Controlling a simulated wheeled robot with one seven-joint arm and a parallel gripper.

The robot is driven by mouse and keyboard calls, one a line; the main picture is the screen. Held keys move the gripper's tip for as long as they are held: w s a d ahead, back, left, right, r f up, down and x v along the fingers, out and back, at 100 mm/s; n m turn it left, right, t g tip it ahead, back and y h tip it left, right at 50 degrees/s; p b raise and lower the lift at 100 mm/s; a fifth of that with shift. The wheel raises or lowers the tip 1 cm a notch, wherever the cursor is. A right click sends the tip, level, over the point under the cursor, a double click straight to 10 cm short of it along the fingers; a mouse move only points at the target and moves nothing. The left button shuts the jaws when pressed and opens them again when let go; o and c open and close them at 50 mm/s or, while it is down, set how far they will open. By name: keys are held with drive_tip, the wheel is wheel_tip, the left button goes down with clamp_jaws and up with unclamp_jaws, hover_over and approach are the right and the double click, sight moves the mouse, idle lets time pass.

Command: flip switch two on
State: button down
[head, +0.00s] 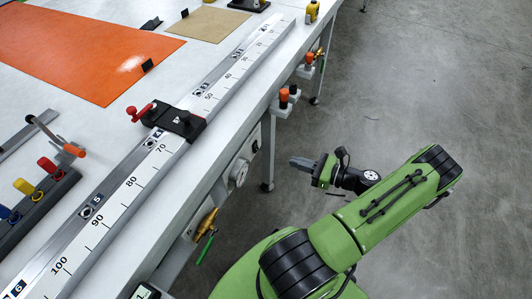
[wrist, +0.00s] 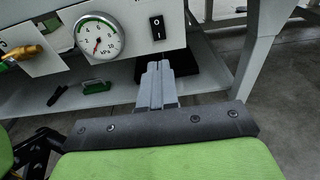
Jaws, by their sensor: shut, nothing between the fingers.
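A black rocker switch (wrist: 157,27) with white marks is on the pale front panel, right of a round gauge. I cannot read a number for it or tell which way it is tipped. In the head view, a small dark patch (head: 255,146) beside the gauge seems to be this switch. My gripper (wrist: 158,66) is shut and empty, its grey fingertips below the switch in the wrist view and apart from it. In the head view my gripper (head: 293,161) is off the bench's front side, right of the panel, pointing left at it.
The white gauge (wrist: 99,36) is left of the switch, and a brass valve (wrist: 22,53) is farther left. In the head view, the valve with a green handle (head: 205,224) sticks out from the bench front. A ruled rail (head: 120,193) runs along the bench top. The floor (head: 400,80) at right is clear.

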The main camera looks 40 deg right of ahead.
sight(257, 150)
drive_tip(key=b+x, duration=0.2)
drive_tip(key=x, duration=0.9)
drive_tip(key=shift+w, duration=0.15)
drive_tip(key=shift+w+a, duration=0.1)
drive_tip(key=shift+w, duration=0.05)
drive_tip(key=shift+f, duration=0.1)
